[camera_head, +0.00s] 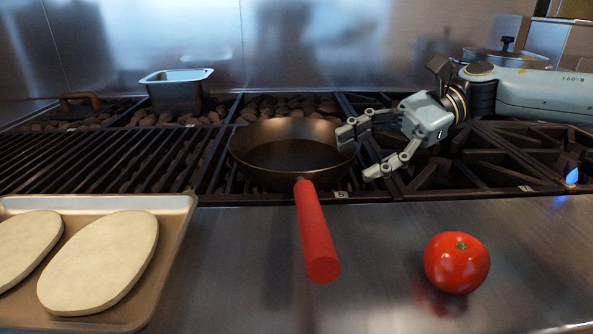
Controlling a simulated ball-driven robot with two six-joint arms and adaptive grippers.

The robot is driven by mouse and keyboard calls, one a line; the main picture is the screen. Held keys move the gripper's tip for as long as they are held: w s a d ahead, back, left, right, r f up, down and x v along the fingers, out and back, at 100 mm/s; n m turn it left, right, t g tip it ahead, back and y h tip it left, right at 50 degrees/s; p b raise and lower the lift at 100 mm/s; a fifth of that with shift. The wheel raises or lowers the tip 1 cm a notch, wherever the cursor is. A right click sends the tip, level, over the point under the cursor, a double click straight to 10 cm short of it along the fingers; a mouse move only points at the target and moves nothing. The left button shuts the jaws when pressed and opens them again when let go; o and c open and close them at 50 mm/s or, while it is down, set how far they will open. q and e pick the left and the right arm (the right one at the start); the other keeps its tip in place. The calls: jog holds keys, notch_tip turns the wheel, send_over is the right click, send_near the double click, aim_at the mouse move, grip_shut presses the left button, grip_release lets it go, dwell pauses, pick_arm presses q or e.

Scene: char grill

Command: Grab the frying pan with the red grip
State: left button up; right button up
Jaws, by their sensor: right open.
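The dark frying pan (290,152) sits on the grill, right of the long grates. Its red grip (316,232) points toward me and reaches out over the steel counter. My right gripper (356,154) comes in from the right with its fingers open and empty. Its upper finger overlaps the pan's right rim in the picture; I cannot tell if they touch. The red grip lies below and left of the fingers. My left gripper is not in view.
A tray (186,204) with pale flat breads lies at the front left. A red tomato (457,263) sits on the counter (380,290) at the right. A metal loaf tin (177,92) stands behind. A blue flame (572,176) burns at the far right. A lidded pot (505,56) stands at the back right.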

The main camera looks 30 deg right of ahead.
aim_at(316, 177)
jog(key=x, duration=0.8)
jog(key=shift+b, duration=0.35)
grip_shut()
